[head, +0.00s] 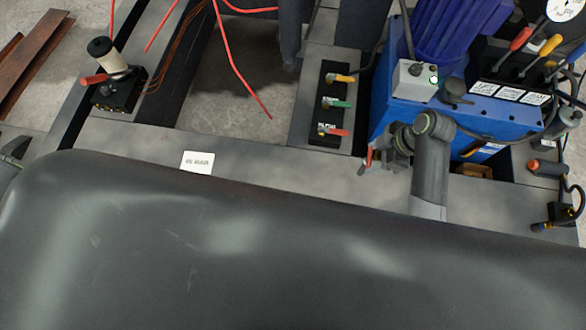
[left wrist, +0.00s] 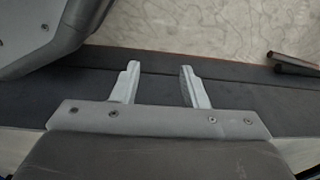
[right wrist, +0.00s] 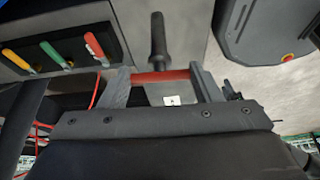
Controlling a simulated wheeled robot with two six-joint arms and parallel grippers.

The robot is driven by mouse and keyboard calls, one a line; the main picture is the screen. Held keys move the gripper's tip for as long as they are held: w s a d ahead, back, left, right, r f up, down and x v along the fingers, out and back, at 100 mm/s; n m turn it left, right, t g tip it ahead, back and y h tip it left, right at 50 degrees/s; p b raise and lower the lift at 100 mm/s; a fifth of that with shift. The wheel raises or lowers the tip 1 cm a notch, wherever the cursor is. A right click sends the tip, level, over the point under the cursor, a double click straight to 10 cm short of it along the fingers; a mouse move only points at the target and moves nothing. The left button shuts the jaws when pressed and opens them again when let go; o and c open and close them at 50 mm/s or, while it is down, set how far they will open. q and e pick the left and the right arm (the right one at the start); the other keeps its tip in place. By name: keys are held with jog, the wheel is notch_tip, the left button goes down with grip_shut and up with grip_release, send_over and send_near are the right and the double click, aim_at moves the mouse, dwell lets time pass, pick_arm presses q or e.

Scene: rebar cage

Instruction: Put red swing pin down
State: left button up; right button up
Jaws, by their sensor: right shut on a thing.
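The red swing pin (right wrist: 160,77) shows in the right wrist view as a red bar spanning the gap between the fingers of my right gripper (right wrist: 161,85). That gripper is shut on it. In the head view my right gripper (head: 372,160) is over the dark bench ledge, just left of the blue unit, and a small red end of the pin (head: 367,157) shows beside it. Whether the pin touches the ledge, I cannot tell. My left gripper (left wrist: 160,82) has its fingers apart with nothing between them, over a dark beam.
A block with yellow, green and red levers (head: 329,103) stands left of my right gripper. The blue unit (head: 468,130) stands to its right. A white label (head: 198,161) lies on the ledge. A black box with a pale roller (head: 119,90) is at upper left.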

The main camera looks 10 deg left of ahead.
jog(key=shift+s+a+f, duration=0.25)
jog(key=shift+s+f, duration=0.2)
jog(key=shift+s, duration=0.15)
jog(key=shift+f, duration=0.5)
pick_arm(q)
jog(key=w+d+r+b, duration=0.2)
jog(key=w+r+b, duration=0.1)
jog(key=r, duration=0.4)
jog(key=shift+w+r+h, duration=0.25)
jog(key=shift+h, duration=0.05)
pick_arm(e)
notch_tip(320, 180, down, 9)
jog(key=shift+f, duration=0.1)
jog(key=o, duration=1.6)
jog(key=shift+c, duration=0.2)
